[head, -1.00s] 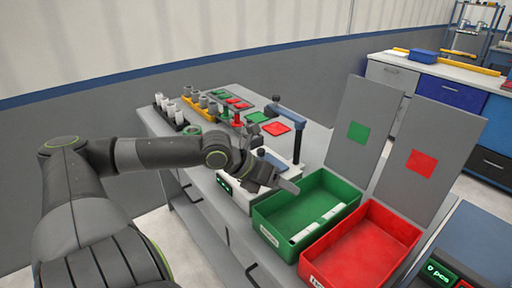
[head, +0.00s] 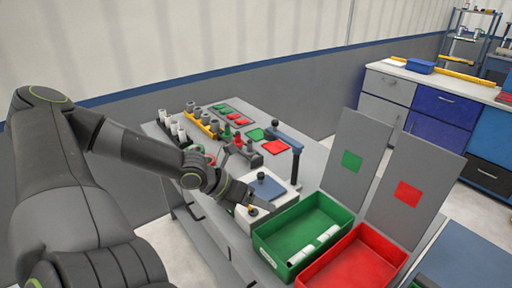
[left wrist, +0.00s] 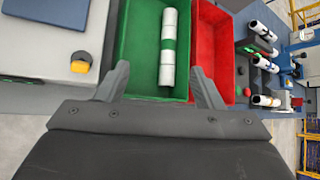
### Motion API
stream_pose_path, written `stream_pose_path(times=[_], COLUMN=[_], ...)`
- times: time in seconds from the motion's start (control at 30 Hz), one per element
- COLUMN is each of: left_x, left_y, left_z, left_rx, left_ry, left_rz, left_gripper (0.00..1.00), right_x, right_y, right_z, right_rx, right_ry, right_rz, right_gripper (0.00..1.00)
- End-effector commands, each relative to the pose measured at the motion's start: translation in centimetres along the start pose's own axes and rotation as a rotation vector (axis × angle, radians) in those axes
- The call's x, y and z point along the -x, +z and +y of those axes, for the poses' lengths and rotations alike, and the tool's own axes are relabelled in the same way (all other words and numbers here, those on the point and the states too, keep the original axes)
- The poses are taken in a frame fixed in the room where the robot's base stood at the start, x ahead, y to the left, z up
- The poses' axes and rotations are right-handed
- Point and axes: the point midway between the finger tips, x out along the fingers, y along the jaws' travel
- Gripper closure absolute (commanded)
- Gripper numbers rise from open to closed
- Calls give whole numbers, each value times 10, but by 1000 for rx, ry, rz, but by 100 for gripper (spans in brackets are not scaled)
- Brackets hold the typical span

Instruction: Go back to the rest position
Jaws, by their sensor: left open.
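My left gripper (head: 236,202) is open and empty, beside the white device with a blue top near the front edge of the table. In the left wrist view its two fingers (left wrist: 160,82) stand apart, with the green bin below and beyond them. A white pipe with a green band (left wrist: 168,50) lies in the green bin (left wrist: 127,55); it also shows in the head view (head: 314,246). My right gripper does not show.
A red bin (head: 350,262) stands right of the green bin (head: 277,236). Grey panels with a green and a red square stand behind them. Racks of pipes (head: 178,132) fill the table's far left.

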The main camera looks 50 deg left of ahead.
Motion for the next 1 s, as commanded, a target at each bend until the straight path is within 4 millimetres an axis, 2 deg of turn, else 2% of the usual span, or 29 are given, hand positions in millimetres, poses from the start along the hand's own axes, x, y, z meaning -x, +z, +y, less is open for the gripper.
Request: stream_pose_path(times=[0.83, 0.93, 1.0], left_x=[2, 2, 0], left_y=[-1, -8, -20], left_z=[0, 2, 4], left_rx=[2, 42, 108], left_ry=[0, 2, 7], left_rz=[1, 7, 17], left_gripper=[39, 39, 39], right_x=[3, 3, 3], right_y=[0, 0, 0], right_z=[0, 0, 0], right_rx=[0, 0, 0], right_ry=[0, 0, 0], right_rz=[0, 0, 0], right_gripper=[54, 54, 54])
